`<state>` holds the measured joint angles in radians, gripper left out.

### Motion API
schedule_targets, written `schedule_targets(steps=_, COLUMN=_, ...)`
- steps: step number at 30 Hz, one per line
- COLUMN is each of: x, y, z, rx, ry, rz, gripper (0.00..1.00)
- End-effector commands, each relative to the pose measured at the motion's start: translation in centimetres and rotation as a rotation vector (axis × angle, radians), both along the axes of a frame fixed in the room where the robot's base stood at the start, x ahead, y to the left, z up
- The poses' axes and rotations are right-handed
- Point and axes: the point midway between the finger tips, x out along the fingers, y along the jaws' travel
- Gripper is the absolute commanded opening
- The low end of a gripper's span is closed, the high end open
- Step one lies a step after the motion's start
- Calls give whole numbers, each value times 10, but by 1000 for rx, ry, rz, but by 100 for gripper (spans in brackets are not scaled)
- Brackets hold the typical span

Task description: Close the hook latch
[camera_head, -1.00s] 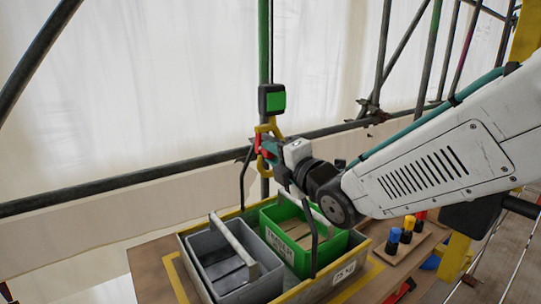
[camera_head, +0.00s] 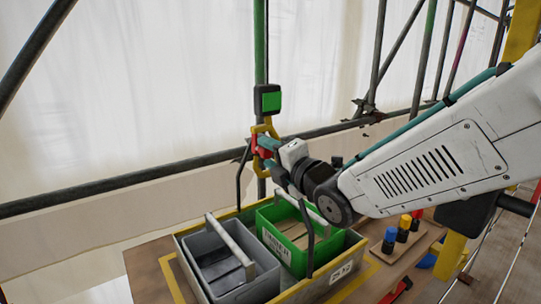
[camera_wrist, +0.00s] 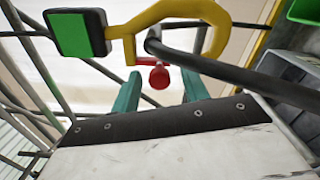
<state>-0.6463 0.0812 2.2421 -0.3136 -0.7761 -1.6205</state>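The yellow hook (camera_head: 274,127) hangs below a dark box with a green face (camera_head: 268,100). A red latch part (camera_head: 263,144) sits at the hook. In the wrist view the hook (camera_wrist: 190,10) spans the top, and the red latch's round knob (camera_wrist: 159,77) shows below it. My gripper (camera_head: 268,153) is at the latch. Its teal fingers (camera_wrist: 160,90) are apart, one on each side of the red knob, with visible gaps. A dark handle bar (camera_wrist: 235,72) passes by the hook's opening; I cannot tell whether the latch touches it.
A yellow-rimmed tray (camera_head: 318,284) with bent dark handle posts holds a grey bin (camera_head: 216,262) and a green bin (camera_head: 290,246) below my arm. Scaffold pipes (camera_head: 120,184) run behind the hook. Coloured knobbed pegs (camera_head: 390,240) stand at right.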

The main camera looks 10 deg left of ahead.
Motion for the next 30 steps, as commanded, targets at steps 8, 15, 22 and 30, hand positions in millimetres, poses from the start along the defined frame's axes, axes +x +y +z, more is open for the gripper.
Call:
schedule_targets(steps=8, x=-15, y=-18, z=1, rx=2, ry=-2, rz=-1, gripper=45)
schedule_targets(steps=15, x=-41, y=-49, z=1, rx=1, ry=-1, rz=-2, gripper=45)
schedule_targets(steps=22, x=-50, y=-60, z=0, rx=0, ry=-1, rz=-1, gripper=45)
schedule_targets(steps=30, x=-50, y=-60, z=0, rx=2, ry=2, rz=-1, gripper=45)
